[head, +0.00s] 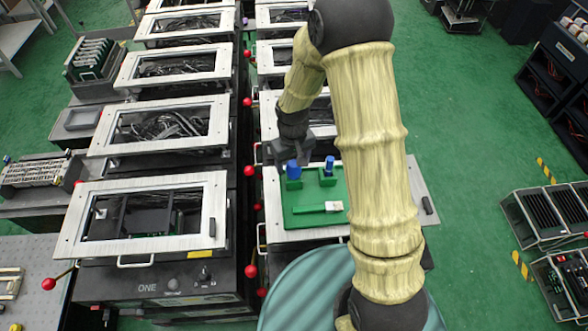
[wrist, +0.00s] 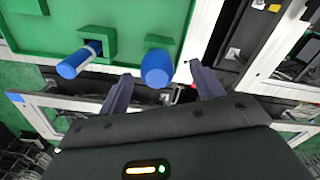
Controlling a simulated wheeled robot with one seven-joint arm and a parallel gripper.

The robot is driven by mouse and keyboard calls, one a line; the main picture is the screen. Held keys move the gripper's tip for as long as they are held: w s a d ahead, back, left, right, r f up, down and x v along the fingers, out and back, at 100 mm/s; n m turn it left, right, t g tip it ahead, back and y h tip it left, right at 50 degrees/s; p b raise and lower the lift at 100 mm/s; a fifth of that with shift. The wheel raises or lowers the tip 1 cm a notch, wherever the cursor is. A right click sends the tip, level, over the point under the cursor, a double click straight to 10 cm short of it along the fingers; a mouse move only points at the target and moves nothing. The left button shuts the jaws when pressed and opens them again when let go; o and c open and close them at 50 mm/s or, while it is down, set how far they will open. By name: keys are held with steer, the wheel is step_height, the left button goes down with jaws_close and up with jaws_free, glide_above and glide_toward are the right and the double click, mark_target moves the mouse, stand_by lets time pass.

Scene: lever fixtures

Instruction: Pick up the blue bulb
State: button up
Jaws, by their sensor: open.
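In the wrist view the bulb (wrist: 157,68) shows a rounded blue end. My gripper (head: 283,152) is open and empty, just behind and slightly above the bulb. In the wrist view my fingertips (wrist: 159,71) are apart, one on each side of the bulb in the picture. I cannot tell whether either finger touches it. A second, slimmer blue peg (head: 329,164) stands in another green block to the right, and it also shows in the wrist view (wrist: 79,61).
A white-tipped green lever (head: 322,208) lies on the board in front of the bulb. White-framed boxes (head: 150,215) stand in rows to the left and behind. Red-knobbed levers (head: 249,171) stick out in the narrow gap between the rows. The green floor at right is mostly free.

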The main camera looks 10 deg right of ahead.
mark_target(294, 171)
steer(key=shift+f, duration=0.1)
steer(key=shift+d+f+p, duration=0.15)
steer(key=shift+f+p, duration=0.4)
steer(key=shift+p, duration=0.1)
steer(key=shift+w+f+p, duration=0.15)
steer(key=shift+f+p, duration=0.65)
steer(key=shift+f, duration=1.2)
steer(key=c, duration=1.1)
steer(key=shift+o, duration=0.2)
steer(key=shift+r, duration=0.1)
step_height(294, 171, up, 10)
steer(key=b, duration=0.3)
